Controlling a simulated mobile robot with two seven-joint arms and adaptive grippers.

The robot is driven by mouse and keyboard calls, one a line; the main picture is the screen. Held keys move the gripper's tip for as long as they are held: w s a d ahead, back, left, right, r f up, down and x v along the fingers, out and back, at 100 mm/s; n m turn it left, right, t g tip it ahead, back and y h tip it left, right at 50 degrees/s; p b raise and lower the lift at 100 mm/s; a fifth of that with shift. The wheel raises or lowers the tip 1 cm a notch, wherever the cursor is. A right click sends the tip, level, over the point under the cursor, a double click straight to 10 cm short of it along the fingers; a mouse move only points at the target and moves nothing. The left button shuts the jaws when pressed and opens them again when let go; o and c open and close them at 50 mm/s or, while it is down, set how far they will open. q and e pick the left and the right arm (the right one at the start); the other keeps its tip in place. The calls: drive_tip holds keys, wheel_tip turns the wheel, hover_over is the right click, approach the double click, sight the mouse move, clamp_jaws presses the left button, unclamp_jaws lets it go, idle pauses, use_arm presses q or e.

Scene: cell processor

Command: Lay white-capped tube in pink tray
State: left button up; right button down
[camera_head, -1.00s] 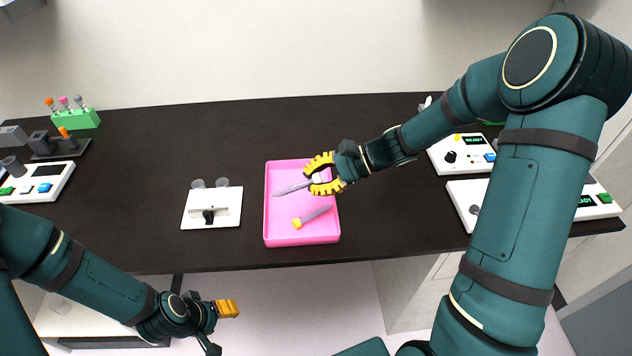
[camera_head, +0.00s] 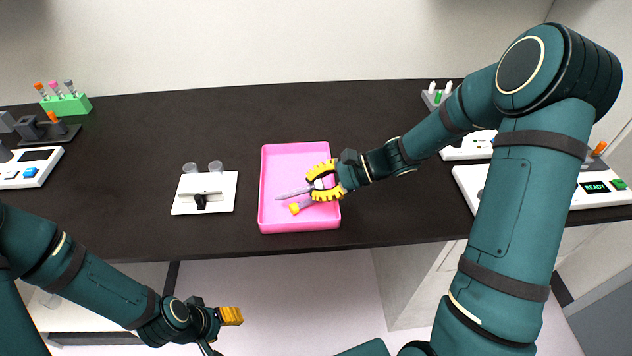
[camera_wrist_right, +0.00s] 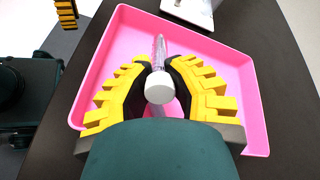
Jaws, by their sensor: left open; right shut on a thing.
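The pink tray (camera_head: 272,160) lies on the dark bench in the middle of the head view. It also surrounds my gripper in the right wrist view (camera_wrist_right: 112,55). My right gripper (camera_head: 322,182) is over the tray's right part, shut on the white-capped tube. The tube's clear body (camera_head: 290,193) points left in the head view. Its white cap (camera_wrist_right: 159,88) shows between the yellow fingers in the wrist view. I cannot tell if the tube touches the tray floor. My left gripper (camera_head: 230,316) is open and empty, in front of the bench.
A yellow-capped tube (camera_head: 296,208) lies in the tray, partly hidden by my right gripper. A white plate with a black knob (camera_head: 205,205) stands left of the tray. A green rack (camera_head: 67,104) is at far left; white devices (camera_head: 597,187) stand at right.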

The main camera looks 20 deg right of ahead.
drive_tip(key=shift+f+b, duration=0.45)
drive_tip(key=shift+f, duration=0.45)
drive_tip(key=c, duration=0.8)
unclamp_jaws()
drive_tip(key=shift+c, duration=0.2)
drive_tip(key=shift+r, duration=0.1)
wheel_tip(320, 180, up, 10)
drive_tip(key=shift+f, duration=0.1)
